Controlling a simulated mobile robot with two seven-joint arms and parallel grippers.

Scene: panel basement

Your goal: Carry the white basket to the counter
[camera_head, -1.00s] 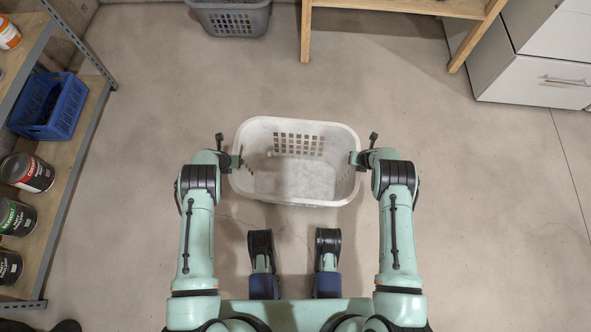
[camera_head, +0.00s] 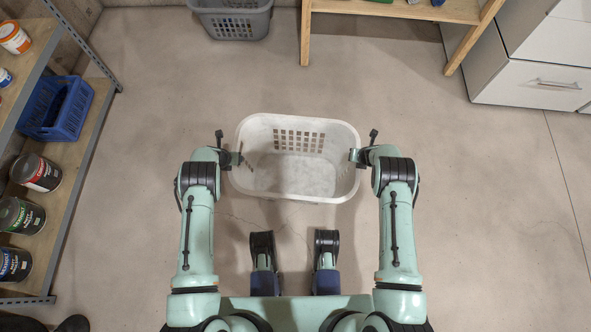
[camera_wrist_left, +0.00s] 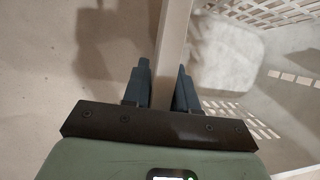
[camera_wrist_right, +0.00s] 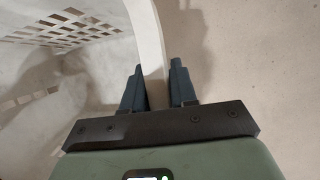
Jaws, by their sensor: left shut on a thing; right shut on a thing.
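The white basket (camera_head: 297,196) is empty and upright between my two arms in the head view. My left gripper (camera_head: 237,160) is shut on its left rim, and my right gripper (camera_head: 357,157) is shut on its right rim. In the left wrist view the rim (camera_wrist_left: 174,45) runs between the fingers of the left gripper (camera_wrist_left: 162,88). In the right wrist view the rim (camera_wrist_right: 148,45) runs between the fingers of the right gripper (camera_wrist_right: 158,86). I cannot make out a counter for certain; a white drawer cabinet (camera_head: 525,70) stands at the upper right.
A wooden table or bench (camera_head: 400,8) stands ahead at the top. A grey basket (camera_head: 236,22) is on the floor to its left. A shelf (camera_head: 75,170) with a blue crate (camera_head: 58,132) and paint cans (camera_head: 36,172) lines the left. The floor to the right is clear.

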